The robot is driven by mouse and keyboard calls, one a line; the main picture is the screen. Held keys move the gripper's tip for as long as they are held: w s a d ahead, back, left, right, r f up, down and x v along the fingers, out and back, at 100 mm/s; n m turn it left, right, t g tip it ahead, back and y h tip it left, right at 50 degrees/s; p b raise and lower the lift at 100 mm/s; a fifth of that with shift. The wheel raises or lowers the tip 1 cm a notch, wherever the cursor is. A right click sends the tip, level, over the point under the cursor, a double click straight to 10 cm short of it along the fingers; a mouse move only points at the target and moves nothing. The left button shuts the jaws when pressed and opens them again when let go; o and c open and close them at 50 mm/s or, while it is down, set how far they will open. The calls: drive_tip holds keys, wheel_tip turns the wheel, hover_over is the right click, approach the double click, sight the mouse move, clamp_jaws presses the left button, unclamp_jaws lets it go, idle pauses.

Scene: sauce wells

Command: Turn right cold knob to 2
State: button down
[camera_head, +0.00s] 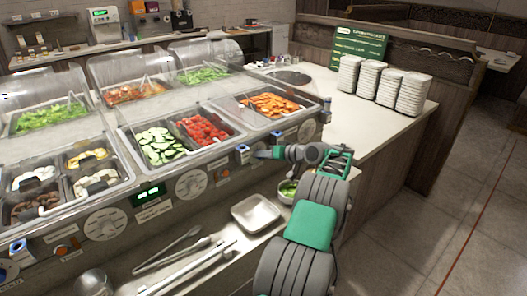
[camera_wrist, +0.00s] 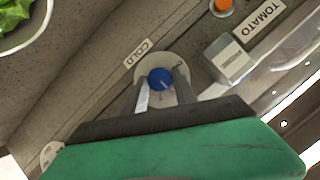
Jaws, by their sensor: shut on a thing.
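The right cold knob (camera_wrist: 160,78) is a blue knob on a pale round dial, with a "COLD" label (camera_wrist: 138,52) beside it in the wrist view. A light line shows on the knob's face; the dial's numbers are too small to read. My gripper (camera_wrist: 161,92) has its two fingers on either side of the knob, shut on it. In the head view my gripper (camera_head: 262,153) reaches the front panel of the salad counter at the right, beside a blue-edged control. The knob itself is hidden there by the gripper.
A bowl of greens (camera_head: 288,190) and an empty metal tray (camera_head: 255,213) are on the lower shelf. Stacked plates (camera_head: 366,80) stand at the back right.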

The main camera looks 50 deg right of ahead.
drive_tip(key=shift+d+m, duration=0.1)
drive_tip(key=shift+m, duration=0.2)
idle(0.4)
drive_tip(key=c, duration=1)
unclamp_jaws()
drive_tip(key=b+v, duration=0.1)
drive_tip(key=v, duration=0.6)
drive_tip(key=shift+s, duration=0.4)
